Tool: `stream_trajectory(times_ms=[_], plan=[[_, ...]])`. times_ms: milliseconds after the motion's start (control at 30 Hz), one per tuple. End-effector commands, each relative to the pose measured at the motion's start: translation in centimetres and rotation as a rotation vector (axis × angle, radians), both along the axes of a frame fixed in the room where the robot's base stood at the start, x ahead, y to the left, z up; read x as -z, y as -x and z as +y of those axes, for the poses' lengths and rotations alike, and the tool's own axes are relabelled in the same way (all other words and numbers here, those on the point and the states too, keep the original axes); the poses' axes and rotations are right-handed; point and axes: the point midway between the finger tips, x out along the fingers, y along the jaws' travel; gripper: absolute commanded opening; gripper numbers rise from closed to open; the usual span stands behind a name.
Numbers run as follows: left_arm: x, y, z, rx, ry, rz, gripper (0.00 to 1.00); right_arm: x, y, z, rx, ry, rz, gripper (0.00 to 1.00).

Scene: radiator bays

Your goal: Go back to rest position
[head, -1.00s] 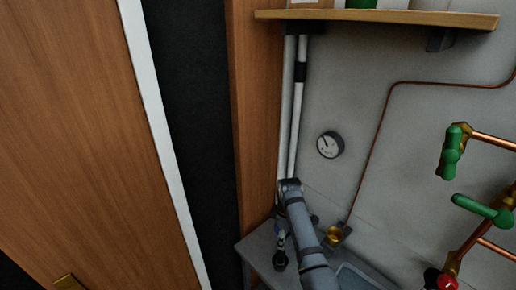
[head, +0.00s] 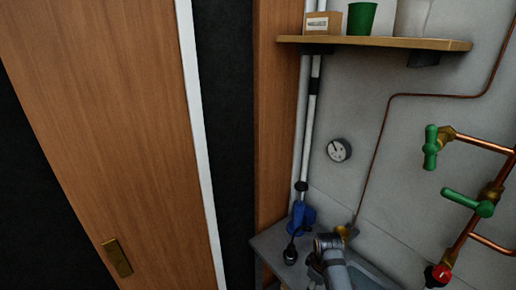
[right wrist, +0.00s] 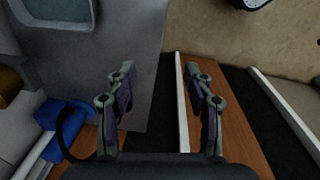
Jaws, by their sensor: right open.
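My right gripper (right wrist: 158,70) shows in the right wrist view with its two fingers spread and nothing between them. Wood panel and the grey bench show beyond it. In the head view an arm of mine reaches up from the bottom edge over the grey bench (head: 268,245); its fingers are hard to make out there. A blue fitting (head: 300,215) stands at the foot of the white pipes, clear of the arm. It also shows at the lower left of the right wrist view (right wrist: 65,115). My left gripper is not in view.
A shelf (head: 380,43) holds a box (head: 322,24), a green cup (head: 361,18) and a pale container (head: 411,17). A gauge (head: 339,150) hangs on the wall. Copper pipes with green handles (head: 431,147) and a red knob (head: 441,273) stand right. A wooden door (head: 120,130) is left.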

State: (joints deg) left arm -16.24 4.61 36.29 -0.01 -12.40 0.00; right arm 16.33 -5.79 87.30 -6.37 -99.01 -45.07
Motion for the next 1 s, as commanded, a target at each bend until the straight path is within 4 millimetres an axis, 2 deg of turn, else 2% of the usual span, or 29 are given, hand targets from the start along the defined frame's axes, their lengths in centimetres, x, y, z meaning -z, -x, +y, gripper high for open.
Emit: stream_trajectory(times_ms=[133,267,433,600,800,900,1000], plan=[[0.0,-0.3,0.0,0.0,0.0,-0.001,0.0,1.1,3.9,-2.3,0.155,0.008,-0.041,0.53],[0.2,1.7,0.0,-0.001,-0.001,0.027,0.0,1.0,7.5,-3.9,0.291,0.008,-0.088,0.53],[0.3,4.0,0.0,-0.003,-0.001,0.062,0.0,0.0,12.1,-5.2,0.443,-0.002,-0.149,0.53],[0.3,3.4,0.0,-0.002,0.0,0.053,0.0,-1.8,15.9,-5.8,0.56,-0.021,-0.2,0.53],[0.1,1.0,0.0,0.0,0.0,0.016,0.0,-4.2,19.3,-5.7,0.659,-0.056,-0.246,0.53],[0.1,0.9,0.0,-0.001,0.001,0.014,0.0,-5.5,20.8,-5.6,0.701,-0.075,-0.263,0.53],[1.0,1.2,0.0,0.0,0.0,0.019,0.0,-1.9,19.9,-5.8,0.703,-0.07,-0.251,0.53]])
